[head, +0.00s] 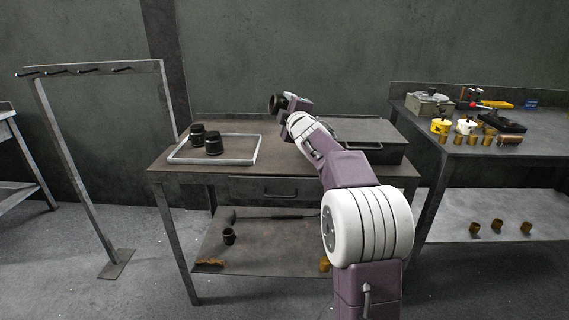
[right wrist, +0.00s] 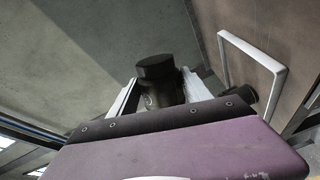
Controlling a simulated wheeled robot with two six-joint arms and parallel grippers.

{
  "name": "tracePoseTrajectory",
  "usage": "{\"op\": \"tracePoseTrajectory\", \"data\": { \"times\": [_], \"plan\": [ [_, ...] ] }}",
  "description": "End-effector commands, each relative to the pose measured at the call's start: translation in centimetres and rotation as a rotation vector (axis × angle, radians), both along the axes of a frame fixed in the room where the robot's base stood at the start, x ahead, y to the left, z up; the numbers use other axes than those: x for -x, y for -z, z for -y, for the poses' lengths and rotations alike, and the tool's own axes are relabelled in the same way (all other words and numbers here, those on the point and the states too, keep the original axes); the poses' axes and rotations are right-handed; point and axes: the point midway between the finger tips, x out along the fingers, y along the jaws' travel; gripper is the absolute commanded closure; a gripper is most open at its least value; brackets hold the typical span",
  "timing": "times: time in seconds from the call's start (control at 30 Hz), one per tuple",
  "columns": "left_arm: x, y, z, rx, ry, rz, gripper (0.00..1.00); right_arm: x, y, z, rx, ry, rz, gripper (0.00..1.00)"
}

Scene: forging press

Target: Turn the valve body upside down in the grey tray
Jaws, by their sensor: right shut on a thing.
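My right gripper (head: 285,103) is shut on a dark, rounded valve body (head: 274,104), held in the air above the back of the table, right of the tray. In the right wrist view the valve body (right wrist: 156,70) sits between the two pale fingers, its wide dark end pointing away from the palm. The grey tray (head: 256,150) lies on the left part of the table; its rim also shows in the right wrist view (right wrist: 252,48). My left gripper is out of view.
A dark lidded box (head: 372,133) sits on the table's right side. A bench (head: 545,150) at the right carries brass parts, yellow and white items and tools. A metal frame (head: 60,150) stands left. The table's lower shelf (head: 270,250) holds a few loose parts.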

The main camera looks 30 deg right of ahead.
Motion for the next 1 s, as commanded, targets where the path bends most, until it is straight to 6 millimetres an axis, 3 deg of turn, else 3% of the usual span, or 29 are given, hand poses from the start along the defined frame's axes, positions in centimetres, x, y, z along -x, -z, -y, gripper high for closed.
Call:
{"op": "tracePoseTrajectory", "data": {
  "times": [0.03,0.13,0.43,0.77,1.0],
  "plan": [
    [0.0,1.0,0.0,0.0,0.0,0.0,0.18,0.0,0.3,0.0,0.112,-0.001,-0.024,0.89],
    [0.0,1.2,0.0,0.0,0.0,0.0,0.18,0.0,0.0,0.0,0.266,-0.001,-0.065,0.89],
    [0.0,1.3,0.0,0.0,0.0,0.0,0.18,0.0,0.0,0.0,0.332,0.0,-0.083,0.89],
    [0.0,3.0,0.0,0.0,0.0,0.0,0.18,0.0,0.0,0.0,1.013,0.001,-0.262,0.89],
    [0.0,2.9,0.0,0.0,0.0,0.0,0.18,0.0,-0.2,0.0,1.048,0.0,-0.272,0.89]
  ]
}}
